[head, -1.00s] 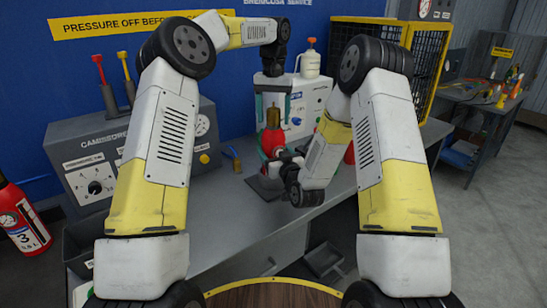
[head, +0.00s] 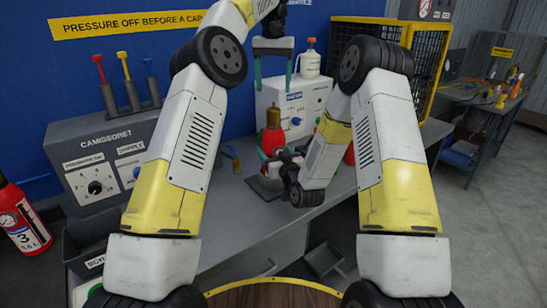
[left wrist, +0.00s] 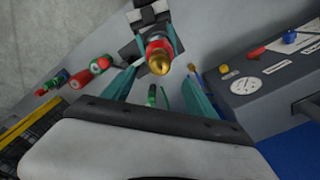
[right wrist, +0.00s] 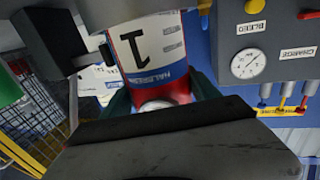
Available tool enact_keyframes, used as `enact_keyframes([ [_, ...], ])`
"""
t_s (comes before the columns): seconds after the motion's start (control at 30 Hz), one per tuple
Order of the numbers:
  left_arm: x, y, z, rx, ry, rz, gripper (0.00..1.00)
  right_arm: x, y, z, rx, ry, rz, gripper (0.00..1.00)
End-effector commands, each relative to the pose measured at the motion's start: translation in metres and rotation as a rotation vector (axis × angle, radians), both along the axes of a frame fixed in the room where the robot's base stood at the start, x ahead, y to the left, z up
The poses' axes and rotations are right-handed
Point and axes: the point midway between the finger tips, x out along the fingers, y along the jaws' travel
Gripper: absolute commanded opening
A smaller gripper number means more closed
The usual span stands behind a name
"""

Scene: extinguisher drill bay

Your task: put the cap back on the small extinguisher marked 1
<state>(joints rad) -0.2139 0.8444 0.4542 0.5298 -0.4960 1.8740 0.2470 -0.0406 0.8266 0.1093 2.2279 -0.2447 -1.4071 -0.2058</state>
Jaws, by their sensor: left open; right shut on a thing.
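The small extinguisher (head: 274,137) stands upright on the bench, red with a white label; the right wrist view shows its 1 (right wrist: 133,48). A brass cap (head: 272,116) sits on its top, and it also shows from above in the left wrist view (left wrist: 158,64). I cannot tell how tightly it is seated. My right gripper (head: 277,160) is shut on the extinguisher's body, with its fingers on either side in the right wrist view. My left gripper (head: 273,86) is open and empty, its teal fingers above the cap and clear of it.
A grey control box (head: 110,150) with upright levers stands left on the bench (head: 225,205). A white box (head: 300,100) with a bottle (head: 311,62) on it is behind. A small tool (head: 235,160) lies nearby. Extinguisher 3 (head: 20,222) is far left.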

Motion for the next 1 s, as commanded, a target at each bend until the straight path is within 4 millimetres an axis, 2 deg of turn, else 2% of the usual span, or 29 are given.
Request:
enact_keyframes([
  [0.3, -0.002, -0.001, 0.016, -0.001, -0.001, -0.001, 0.67, 0.000, 0.000, 0.000, 0.000, 0.000, 0.000, 0.00],
  [0.67, -0.002, -0.001, 0.018, -0.001, -0.001, -0.001, 0.67, 0.000, 0.000, 0.000, 0.000, 0.000, 0.000, 0.00],
  [0.7, -0.002, -0.001, 0.018, -0.001, -0.001, 0.000, 0.67, 0.000, 0.000, 0.000, 0.000, 0.000, 0.000, 0.78],
  [0.8, -0.002, -0.001, 0.018, -0.001, -0.001, 0.000, 0.67, 0.000, 0.000, 0.000, 0.000, 0.000, 0.000, 0.96],
  [1.0, -0.002, -0.001, 0.018, -0.001, -0.001, -0.001, 0.67, 0.000, 0.000, 0.000, 0.000, 0.000, 0.000, 0.96],
])
